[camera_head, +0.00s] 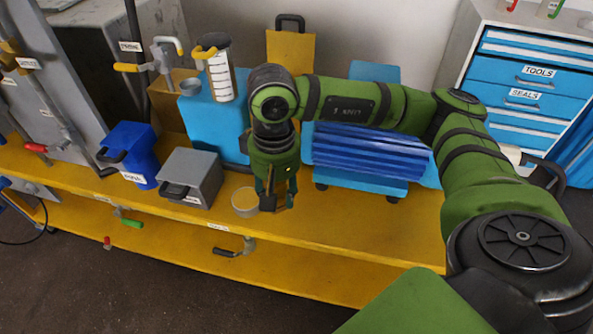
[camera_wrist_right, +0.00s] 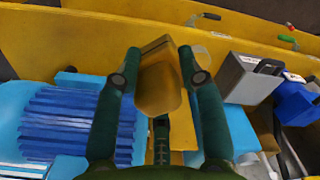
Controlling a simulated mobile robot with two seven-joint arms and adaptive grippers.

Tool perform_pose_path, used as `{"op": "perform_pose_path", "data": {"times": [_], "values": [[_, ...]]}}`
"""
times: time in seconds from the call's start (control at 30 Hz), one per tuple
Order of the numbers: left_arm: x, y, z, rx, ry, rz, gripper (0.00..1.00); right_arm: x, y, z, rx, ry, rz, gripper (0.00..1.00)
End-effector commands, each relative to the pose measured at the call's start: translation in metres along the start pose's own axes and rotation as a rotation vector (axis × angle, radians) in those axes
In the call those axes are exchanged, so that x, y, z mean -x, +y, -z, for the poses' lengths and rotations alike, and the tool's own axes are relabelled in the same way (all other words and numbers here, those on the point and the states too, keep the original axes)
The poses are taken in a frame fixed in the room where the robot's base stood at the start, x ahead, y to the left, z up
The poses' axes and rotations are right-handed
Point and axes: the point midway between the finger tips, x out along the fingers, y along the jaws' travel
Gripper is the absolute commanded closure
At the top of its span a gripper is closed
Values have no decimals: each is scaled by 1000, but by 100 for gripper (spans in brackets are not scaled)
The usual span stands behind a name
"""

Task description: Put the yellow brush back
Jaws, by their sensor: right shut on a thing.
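My right gripper (camera_head: 272,203) points down over the yellow bench, in front of the blue ribbed block. In the wrist view my right gripper (camera_wrist_right: 160,75) is shut on a yellow-tan block-like thing, which I take to be the yellow brush (camera_wrist_right: 158,88). In the head view the held thing is mostly hidden by the fingers. A small round dish (camera_head: 245,202) with a pale rim stands just left of the gripper. My left gripper is out of view.
A grey box (camera_head: 190,178) and a blue bin (camera_head: 130,152) stand left on the yellow bench (camera_head: 335,222). The blue ribbed block (camera_head: 370,150) is to the right. A drawer cabinet (camera_head: 530,75) is at the far right.

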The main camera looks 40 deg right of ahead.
Motion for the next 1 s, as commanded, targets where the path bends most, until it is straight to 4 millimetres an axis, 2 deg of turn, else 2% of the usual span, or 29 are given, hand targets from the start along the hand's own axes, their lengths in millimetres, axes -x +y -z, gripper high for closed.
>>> {"op": "perform_pose_path", "data": {"times": [0.03,0.1,0.3,0.4,0.5,0.67,0.77,1.0], "values": [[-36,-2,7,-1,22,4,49,-39,12,0,-44,-4,1,94],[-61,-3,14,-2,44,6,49,-65,27,0,-102,-6,2,94],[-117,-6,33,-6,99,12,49,-125,66,0,-247,1,-2,94],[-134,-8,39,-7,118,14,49,-143,80,-1,-298,6,-8,94],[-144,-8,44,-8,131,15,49,-153,90,-2,-331,10,-13,94],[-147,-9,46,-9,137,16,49,-159,95,3,-354,13,-15,94],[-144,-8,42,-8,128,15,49,-166,94,18,-357,11,-13,94],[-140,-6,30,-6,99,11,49,-198,90,72,-355,11,-15,94]]}}
